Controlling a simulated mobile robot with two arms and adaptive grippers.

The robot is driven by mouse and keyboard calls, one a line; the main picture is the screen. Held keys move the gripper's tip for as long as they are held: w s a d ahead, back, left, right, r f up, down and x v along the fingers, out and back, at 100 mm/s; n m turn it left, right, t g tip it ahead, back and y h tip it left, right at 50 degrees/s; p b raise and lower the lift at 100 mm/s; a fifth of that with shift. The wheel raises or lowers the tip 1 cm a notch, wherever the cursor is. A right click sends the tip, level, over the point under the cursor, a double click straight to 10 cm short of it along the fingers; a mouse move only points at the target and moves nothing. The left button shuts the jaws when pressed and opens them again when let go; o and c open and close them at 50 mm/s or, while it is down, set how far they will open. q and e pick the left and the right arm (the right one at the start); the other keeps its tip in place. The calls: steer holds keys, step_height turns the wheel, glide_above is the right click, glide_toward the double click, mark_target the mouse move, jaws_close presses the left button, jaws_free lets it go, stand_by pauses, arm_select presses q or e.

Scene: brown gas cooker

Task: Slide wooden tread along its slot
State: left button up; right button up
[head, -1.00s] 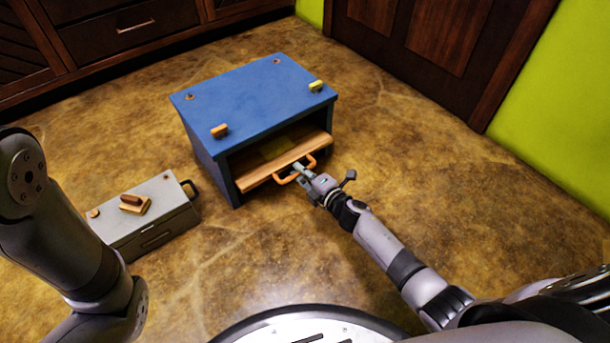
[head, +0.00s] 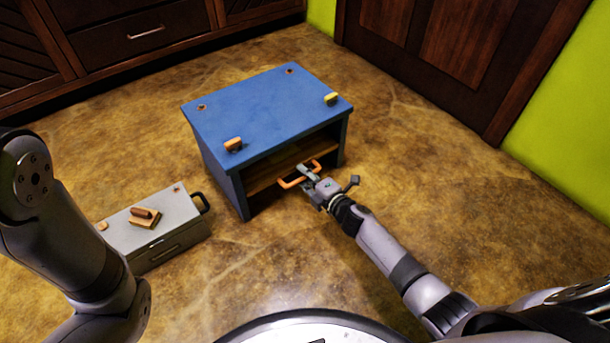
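The wooden tread (head: 262,182) is a light brown board inside the open front of a blue box (head: 262,105), low in its opening. An orange bow handle (head: 289,184) stands out from the tread's front edge. My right gripper (head: 308,172) is at the middle of this handle; its fingers look close together across the bar and shut on it. The far part of the tread is hidden under the blue top. Only my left arm shows at the left edge; its gripper is out of view.
A grey box (head: 165,245) with a black side handle and small wooden pieces (head: 146,216) on its lid stands left of the blue box. Orange and yellow blocks sit on the blue top. Dark cabinets and a door stand behind. The floor on the right is clear.

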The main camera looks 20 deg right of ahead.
steer(key=shift+s, duration=0.1)
steer(key=v, duration=1.2)
stand_by(0.5)
